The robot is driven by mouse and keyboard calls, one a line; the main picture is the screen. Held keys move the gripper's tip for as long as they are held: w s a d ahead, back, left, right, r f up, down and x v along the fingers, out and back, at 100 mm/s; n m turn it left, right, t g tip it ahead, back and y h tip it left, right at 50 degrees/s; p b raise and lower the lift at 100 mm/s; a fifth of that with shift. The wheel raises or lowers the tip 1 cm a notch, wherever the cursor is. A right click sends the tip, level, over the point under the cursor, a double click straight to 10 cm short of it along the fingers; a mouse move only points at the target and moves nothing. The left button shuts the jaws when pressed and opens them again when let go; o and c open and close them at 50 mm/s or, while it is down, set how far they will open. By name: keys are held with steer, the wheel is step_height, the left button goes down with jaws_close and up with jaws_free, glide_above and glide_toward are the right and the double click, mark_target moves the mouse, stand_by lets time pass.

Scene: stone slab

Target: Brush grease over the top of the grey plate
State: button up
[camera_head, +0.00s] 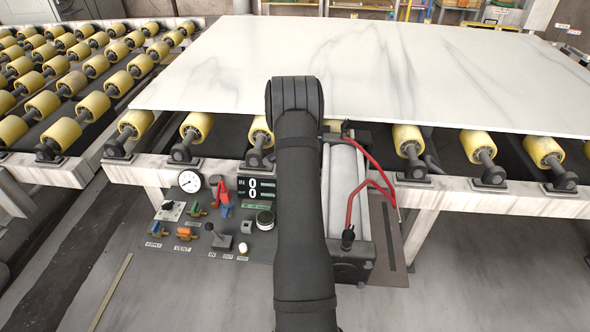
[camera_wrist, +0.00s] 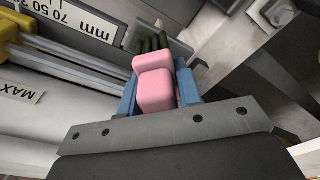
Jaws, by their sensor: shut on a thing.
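My gripper (camera_wrist: 157,86) shows in the wrist view as two blue fingers on a grey mount. It is shut on a pink-handled brush (camera_wrist: 154,92), whose pink body looks like two stacked blocks. Several dark bristle-like strands (camera_wrist: 152,44) show beyond the pink part. A small grey-green flat surface (camera_wrist: 178,48) lies just behind these strands and may be the grey plate; I cannot tell whether they touch. In the head view my arm hides the gripper, the brush and any plate beneath them. No grease can be made out.
A large white stone slab (camera_head: 370,70) rests on yellow rollers (camera_head: 408,138). A control panel (camera_head: 232,240) with gauge and valves stands left of my arm. A pale cylinder (camera_head: 343,190) with red hoses (camera_head: 375,165) is close on its right. A millimetre scale (camera_wrist: 70,22) shows in the wrist view.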

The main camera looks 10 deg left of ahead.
steer(key=shift+w+f, duration=0.45)
steer(key=shift+f, duration=0.1)
steer(key=shift+c, duration=0.3)
steer(key=shift+w+f, duration=0.15)
steer(key=shift+w, duration=0.6)
steer(key=shift+w+f, duration=0.1)
steer(key=shift+w, duration=0.65)
steer(key=shift+c, duration=0.3)
steer(key=shift+s, duration=1.8)
steer(key=shift+s+r, duration=0.15)
steer(key=shift+s, duration=0.05)
steer(key=shift+r, duration=4)
steer(key=s+d+r+n+y, duration=0.1)
steer(key=s+d+r+n, duration=0.2)
steer(key=s+d+n, duration=0.6)
steer(key=s, duration=0.3)
steer(key=shift+s+r, duration=0.35)
steer(key=shift+s, duration=0.05)
